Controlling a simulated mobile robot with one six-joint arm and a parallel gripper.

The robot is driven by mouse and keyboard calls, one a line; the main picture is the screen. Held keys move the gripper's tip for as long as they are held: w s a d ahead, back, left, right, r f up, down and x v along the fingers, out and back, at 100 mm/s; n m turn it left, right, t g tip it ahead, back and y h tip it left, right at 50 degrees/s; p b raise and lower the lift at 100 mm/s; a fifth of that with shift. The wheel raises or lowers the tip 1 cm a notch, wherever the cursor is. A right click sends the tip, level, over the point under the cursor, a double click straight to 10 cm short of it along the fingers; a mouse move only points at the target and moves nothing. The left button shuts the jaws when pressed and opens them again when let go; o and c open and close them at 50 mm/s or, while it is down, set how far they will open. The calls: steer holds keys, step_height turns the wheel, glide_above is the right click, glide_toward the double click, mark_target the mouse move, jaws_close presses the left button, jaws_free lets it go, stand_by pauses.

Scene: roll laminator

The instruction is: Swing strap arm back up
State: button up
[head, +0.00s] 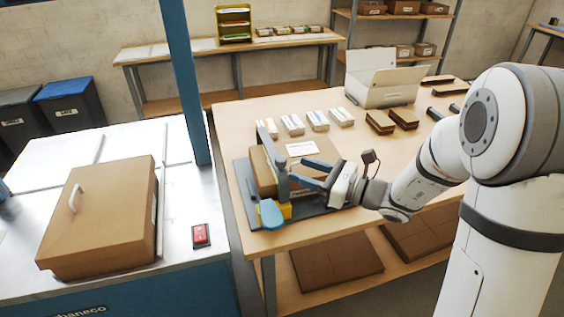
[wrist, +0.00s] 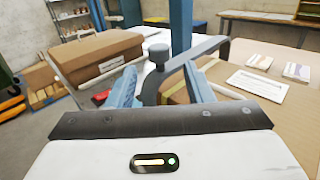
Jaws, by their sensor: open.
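The strap arm (head: 282,168) is a grey bar at the front left of the cardboard box (head: 261,172) on the bench station. In the wrist view my gripper (wrist: 160,76) is open, with the knob and bar showing between and beyond the fingers. I cannot tell whether a finger touches the bar.
A blue post (head: 186,80) rises left of the bench. A larger brown case with a white handle (head: 97,215) and a red switch (head: 201,235) are on the left counter. Small packs (head: 318,121) and a white open bin (head: 382,78) stand behind the station.

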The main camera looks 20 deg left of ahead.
mark_target(281, 163)
steer(key=p+x, duration=0.1)
steer(key=x, duration=0.5)
steer(key=shift+a, duration=0.4)
steer(key=shift+c, duration=0.6)
jaws_close()
